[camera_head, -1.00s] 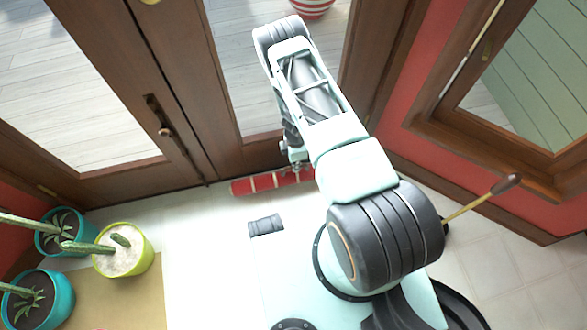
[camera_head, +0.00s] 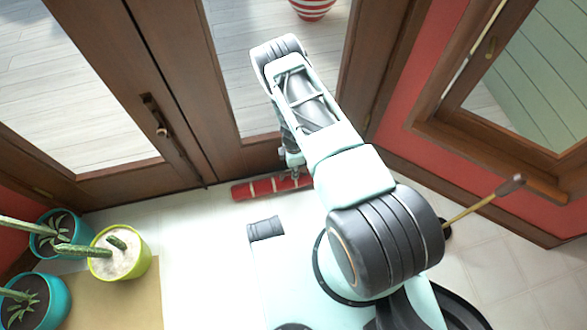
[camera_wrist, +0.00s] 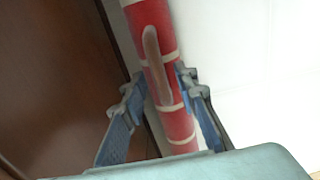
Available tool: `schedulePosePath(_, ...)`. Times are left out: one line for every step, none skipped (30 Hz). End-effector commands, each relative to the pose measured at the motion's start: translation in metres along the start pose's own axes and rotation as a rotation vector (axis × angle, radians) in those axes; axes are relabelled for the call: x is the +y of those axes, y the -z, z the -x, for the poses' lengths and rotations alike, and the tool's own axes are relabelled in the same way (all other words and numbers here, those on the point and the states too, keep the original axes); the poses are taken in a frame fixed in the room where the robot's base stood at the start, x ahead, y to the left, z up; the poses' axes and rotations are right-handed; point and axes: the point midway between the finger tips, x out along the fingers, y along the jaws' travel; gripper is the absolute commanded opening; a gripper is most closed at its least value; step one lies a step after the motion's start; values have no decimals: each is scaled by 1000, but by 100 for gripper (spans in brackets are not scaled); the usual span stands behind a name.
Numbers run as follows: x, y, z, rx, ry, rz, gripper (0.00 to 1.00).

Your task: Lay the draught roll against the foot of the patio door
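The draught roll (camera_head: 262,188) is a red roll with thin white bands. In the head view it shows near the foot of the wood-framed patio door (camera_head: 172,180); its right part is partly hidden by my arm. I cannot tell whether it touches the door or the floor. In the wrist view the roll (camera_wrist: 160,62) runs top to bottom between the fingers of my gripper (camera_wrist: 160,82), with a long brown patch on its surface. The fingertips press close on both sides of it and appear shut on it.
Potted cacti (camera_head: 122,252) stand by a tan mat (camera_head: 110,295) at lower left. A small dark grey block-like piece (camera_head: 265,228) shows below the roll. A yellow stick with a brown tip (camera_head: 485,203) juts out at right. Pale floor (camera_head: 170,225) left of the roll is clear.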

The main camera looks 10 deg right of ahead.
Motion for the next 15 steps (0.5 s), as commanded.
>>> schedulePosePath(0,0,0,0,0,0,30)
schedulePosePath(0,0,0,0,0,0,30)
schedulePosePath(0,0,0,0,0,0,30)
schedulePosePath(0,0,0,0,0,0,30)
schedulePosePath(0,0,0,0,0,0,30)
schedulePosePath(0,0,0,0,0,0,30)
schedulePosePath(0,0,0,0,0,0,30)
schedulePosePath(0,0,1,0,0,0,30)
schedulePosePath(0,0,2,0,0,0,30)
schedulePosePath(0,0,3,0,0,0,30)
schedulePosePath(0,0,5,0,0,0,30)
schedulePosePath(1,0,11,0,-1,0,30)
schedulePosePath(1,0,16,0,-1,-1,30)
schedulePosePath(1,0,22,0,-2,-1,30)
schedulePosePath(1,0,30,0,-2,-1,30)
